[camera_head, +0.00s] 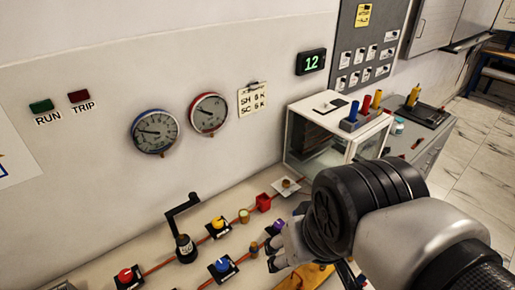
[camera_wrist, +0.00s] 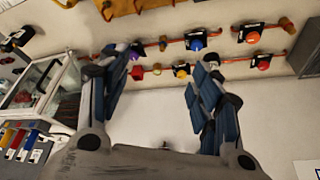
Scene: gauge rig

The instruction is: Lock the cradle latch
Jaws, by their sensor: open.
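My gripper (camera_head: 279,250) is over the bench at the lower middle of the head view, partly hidden by my wrist. In the wrist view my gripper (camera_wrist: 165,56) shows its two blue-grey fingers wide apart, with nothing between them but the bench and wall beyond. A yellow-orange piece (camera_head: 312,277) lies on the bench beside my gripper, partly covered by my arm. Yellow-orange parts also show at the top edge of the wrist view (camera_wrist: 128,7). I cannot tell whether these belong to the cradle. I cannot make out the latch or its state.
A black crank (camera_head: 184,240) stands on the bench. Red (camera_head: 127,277), blue (camera_head: 222,266), yellow (camera_head: 218,226) and purple (camera_head: 277,228) knobs sit along orange pipes. A glass-sided cabinet (camera_head: 311,158) stands behind my gripper. Two gauges (camera_head: 155,132) (camera_head: 208,113) hang on the wall.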

